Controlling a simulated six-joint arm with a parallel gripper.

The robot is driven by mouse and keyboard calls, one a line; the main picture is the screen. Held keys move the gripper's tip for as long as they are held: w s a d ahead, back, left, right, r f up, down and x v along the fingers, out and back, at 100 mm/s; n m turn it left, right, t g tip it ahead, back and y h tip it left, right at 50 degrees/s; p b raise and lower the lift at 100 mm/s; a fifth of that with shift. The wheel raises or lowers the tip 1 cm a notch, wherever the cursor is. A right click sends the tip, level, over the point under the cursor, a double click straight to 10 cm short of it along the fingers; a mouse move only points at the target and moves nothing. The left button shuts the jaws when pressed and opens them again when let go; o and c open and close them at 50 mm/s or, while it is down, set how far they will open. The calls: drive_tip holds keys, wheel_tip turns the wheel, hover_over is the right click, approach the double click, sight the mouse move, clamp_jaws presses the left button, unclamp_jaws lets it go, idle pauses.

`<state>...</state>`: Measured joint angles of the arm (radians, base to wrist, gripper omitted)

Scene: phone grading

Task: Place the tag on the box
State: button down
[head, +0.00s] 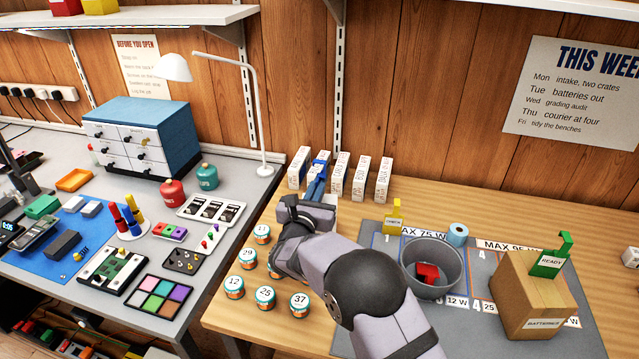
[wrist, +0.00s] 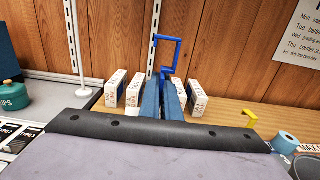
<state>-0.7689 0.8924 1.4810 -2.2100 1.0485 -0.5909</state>
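My gripper (head: 318,178) reaches toward the back of the wooden bench. Its two blue fingers lie close together in the wrist view (wrist: 166,92). A blue tag (wrist: 171,52) with an outline-shaped handle rises from between the fingertips, apparently gripped; its lower part is hidden. The brown box (head: 528,300) labelled BATTERIES stands at the right on the grey mat, well away from my gripper. A green tag (head: 551,260) reading READY stands upright on its top. A yellow tag (head: 393,217) stands near the mat's back left. A red piece (head: 427,272) lies in the grey bucket.
Several white cartons (head: 359,178) stand in a row behind my gripper. Several numbered tins (head: 265,297) sit left of my arm. The bucket (head: 432,250) and a blue roll (head: 457,235) stand between my arm and the box. Bare wood lies behind the mat.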

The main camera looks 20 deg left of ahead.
drive_tip(key=shift+f, duration=0.25)
drive_tip(key=c, duration=2)
unclamp_jaws()
drive_tip(key=shift+r, duration=0.25)
drive_tip(key=shift+s, duration=0.15)
drive_tip(key=s+b, duration=0.2)
drive_tip(key=s, duration=0.9)
drive_tip(key=shift+s, duration=0.35)
